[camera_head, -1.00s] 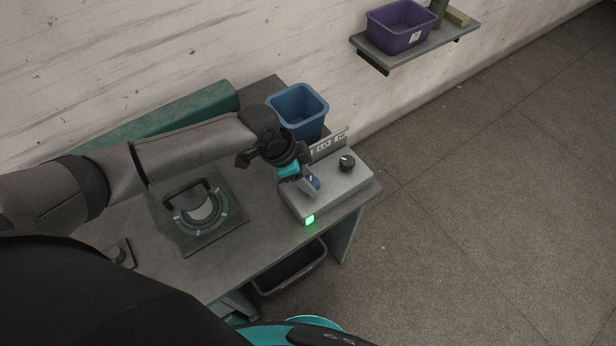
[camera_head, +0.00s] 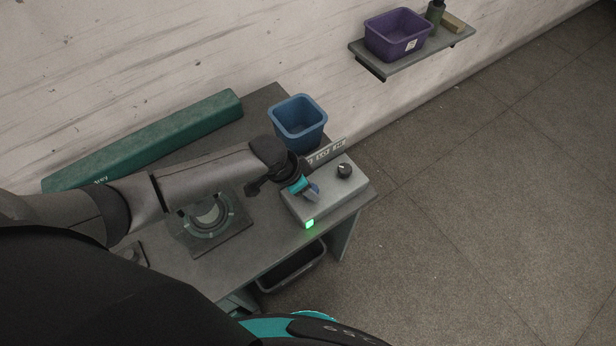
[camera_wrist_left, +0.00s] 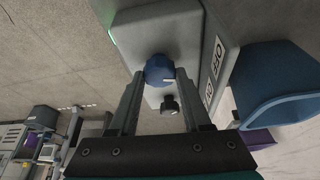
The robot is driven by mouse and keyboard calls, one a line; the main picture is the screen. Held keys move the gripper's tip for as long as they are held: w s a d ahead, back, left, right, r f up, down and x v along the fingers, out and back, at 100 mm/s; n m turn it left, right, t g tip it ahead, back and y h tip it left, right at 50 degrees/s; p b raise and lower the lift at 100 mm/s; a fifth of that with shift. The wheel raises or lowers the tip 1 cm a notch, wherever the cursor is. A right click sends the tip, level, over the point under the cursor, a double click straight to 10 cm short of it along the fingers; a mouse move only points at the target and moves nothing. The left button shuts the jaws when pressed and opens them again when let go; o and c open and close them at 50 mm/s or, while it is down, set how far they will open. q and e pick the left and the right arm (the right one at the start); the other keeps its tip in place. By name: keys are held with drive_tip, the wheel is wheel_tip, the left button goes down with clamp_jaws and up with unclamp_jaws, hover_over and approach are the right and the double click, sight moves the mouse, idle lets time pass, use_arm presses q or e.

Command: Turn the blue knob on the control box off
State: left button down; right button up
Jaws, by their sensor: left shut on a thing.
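The grey control box (camera_head: 325,196) sits at the right end of the table, with a lit green lamp (camera_head: 310,223) on its front. The blue knob (camera_wrist_left: 159,70) is on the box between my left gripper's fingertips in the left wrist view. My left gripper (camera_head: 311,194) is shut on it; in the head view it hides most of the knob. A black knob (camera_head: 344,170) stands on the same box to the right, and it also shows in the left wrist view (camera_wrist_left: 169,104). A label plate with OFF lettering (camera_wrist_left: 216,62) stands along the box's back edge. My right gripper is not in view.
A blue bin (camera_head: 298,122) stands just behind the box. A long green block (camera_head: 145,140) lies along the wall. A round fixture on a dark plate (camera_head: 228,238) lies left of the box. A purple bin (camera_head: 396,35) is on a wall shelf. The floor at right is clear.

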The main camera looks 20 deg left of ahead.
use_arm(q)
drive_tip(key=n+p, duration=0.2)
drive_tip(key=n+y+p, duration=0.1)
drive_tip(key=n+p, duration=0.1)
drive_tip(key=shift+s+d+r+t, duration=0.15)
drive_tip(key=shift+d+r+t, duration=0.1)
drive_tip(key=shift+t, duration=0.15)
drive_tip(key=shift+n+y+p, duration=0.4)
drive_tip(key=shift+n+p, duration=0.45)
drive_tip(key=shift+n, duration=0.05)
drive_tip(key=shift+f+n+y+p, duration=0.15)
drive_tip(key=shift+n+y+p, duration=0.35)
drive_tip(key=shift+n, duration=0.6)
drive_tip(key=shift+n+y+p, duration=0.3)
drive_tip(key=shift+n+p, duration=0.15)
drive_tip(key=shift+n, duration=0.65)
drive_tip(key=shift+f, duration=0.1)
drive_tip(key=shift+c, duration=1.8)
unclamp_jaws()
